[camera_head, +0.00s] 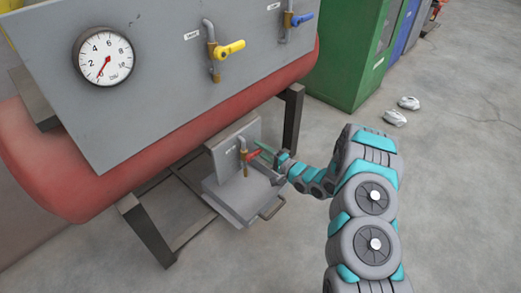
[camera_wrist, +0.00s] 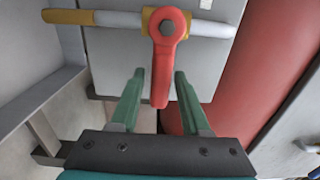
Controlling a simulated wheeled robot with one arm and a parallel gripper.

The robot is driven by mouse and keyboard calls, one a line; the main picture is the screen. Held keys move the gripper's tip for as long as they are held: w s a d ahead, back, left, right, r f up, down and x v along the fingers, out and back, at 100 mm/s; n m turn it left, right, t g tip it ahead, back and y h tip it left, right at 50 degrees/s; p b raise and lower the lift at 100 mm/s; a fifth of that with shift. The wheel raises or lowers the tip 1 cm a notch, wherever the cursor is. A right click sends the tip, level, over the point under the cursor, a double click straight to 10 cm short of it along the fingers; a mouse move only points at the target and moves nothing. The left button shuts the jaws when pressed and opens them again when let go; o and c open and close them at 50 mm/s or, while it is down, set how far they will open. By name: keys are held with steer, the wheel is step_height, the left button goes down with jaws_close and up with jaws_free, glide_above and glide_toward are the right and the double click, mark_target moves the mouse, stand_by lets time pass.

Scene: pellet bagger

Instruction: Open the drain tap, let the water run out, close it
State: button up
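The drain tap has a red lever (camera_wrist: 168,60) on a brass body and a pale pipe (camera_wrist: 118,18). The lever points across the pipe. In the head view the red lever (camera_head: 253,155) sits low under the tank, in front of a small grey plate (camera_head: 228,158). My gripper (camera_wrist: 158,75) is open, its two green fingers on either side of the lever, with a gap visible on both sides. In the head view my gripper (camera_head: 264,149) reaches the tap from the right. No running water is visible at the outlet, which is partly hard to see.
A grey tray (camera_head: 225,207) with a handle stands below the tap. Above are the red tank (camera_head: 190,138), a pressure gauge (camera_head: 104,56), a yellow lever (camera_head: 230,48) and a blue lever (camera_head: 302,19). Dark frame legs (camera_head: 150,230) flank the tap. Floor at right is mostly clear.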

jaws_close()
stand_by(1.1)
